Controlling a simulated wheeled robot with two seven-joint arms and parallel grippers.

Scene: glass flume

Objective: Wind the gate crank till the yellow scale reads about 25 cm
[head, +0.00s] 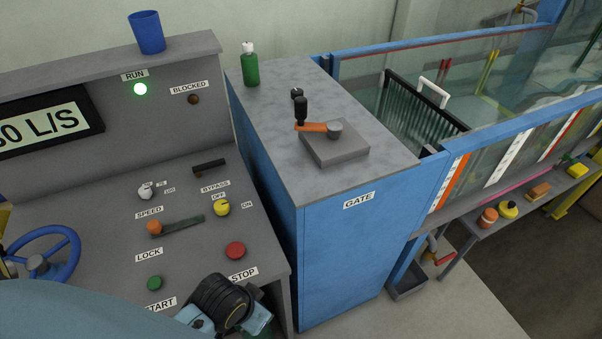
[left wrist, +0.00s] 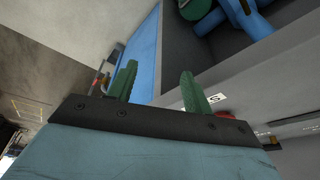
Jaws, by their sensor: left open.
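The gate crank (head: 313,127) has an orange arm and an upright black knob (head: 301,108). It sits on a grey block (head: 336,153) on top of the blue cabinet labelled GATE, and its arm points left from the hub. A thin yellow strip (head: 488,72) shows through the flume glass; I cannot tell if it is the scale, and no reading is legible. My left wrist is low in the head view, in front of the console and well short of the crank. In the left wrist view my left gripper (left wrist: 158,68) has its green fingers apart, with nothing between them.
The glass flume lies right.

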